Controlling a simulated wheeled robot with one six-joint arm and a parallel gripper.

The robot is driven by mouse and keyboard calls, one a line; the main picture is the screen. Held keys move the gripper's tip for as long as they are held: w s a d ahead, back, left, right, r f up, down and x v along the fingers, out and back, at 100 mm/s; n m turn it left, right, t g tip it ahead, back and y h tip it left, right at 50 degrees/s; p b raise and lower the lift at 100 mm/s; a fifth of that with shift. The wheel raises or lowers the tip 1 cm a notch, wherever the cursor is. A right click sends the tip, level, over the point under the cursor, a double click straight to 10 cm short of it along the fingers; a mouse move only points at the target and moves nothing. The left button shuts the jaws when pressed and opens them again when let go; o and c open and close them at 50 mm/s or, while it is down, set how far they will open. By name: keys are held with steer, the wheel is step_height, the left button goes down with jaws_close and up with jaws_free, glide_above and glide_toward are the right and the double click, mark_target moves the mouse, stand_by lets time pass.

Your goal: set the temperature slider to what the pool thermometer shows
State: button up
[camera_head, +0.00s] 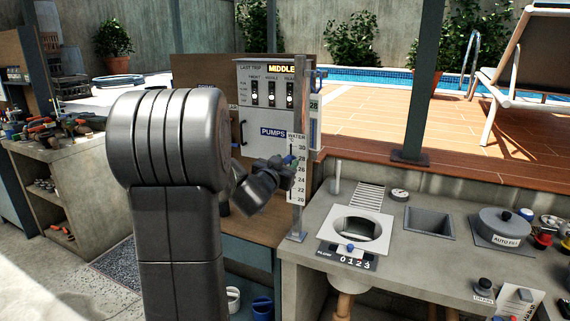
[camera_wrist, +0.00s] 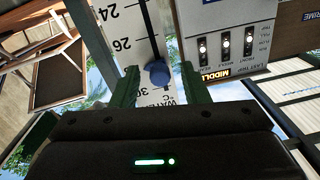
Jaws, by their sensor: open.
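The temperature slider (camera_head: 301,190) is an upright white scale marked WATER, with numbers from 30 at the top down to the twenties. Its blue knob (camera_wrist: 158,73) sits in a dark slot, near the upper end, about level with 28; the exact mark is hidden by a finger. My gripper (camera_wrist: 158,80) is open, its two green fingers on either side of the knob; I cannot tell if they touch it. In the head view my gripper (camera_head: 288,164) is at the scale. A panel reading 28 (camera_head: 314,105) shows behind the post; I cannot tell if it is the pool thermometer.
A switch panel (camera_head: 270,90) with a MIDDLE label stands behind the slider. The counter (camera_head: 400,270) at right holds a round basin (camera_head: 358,231), a small gauge (camera_head: 398,195) and a lidded pot (camera_head: 503,225). The pool (camera_head: 390,76) lies beyond the tiled deck.

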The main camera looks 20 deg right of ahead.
steer(key=b+v, duration=0.1)
steer(key=v, duration=1.2)
steer(key=shift+s+a, duration=0.2)
steer(key=shift+a, duration=0.05)
steer(key=f+x, duration=0.1)
steer(key=x, duration=1.3)
steer(key=shift+r, duration=0.1)
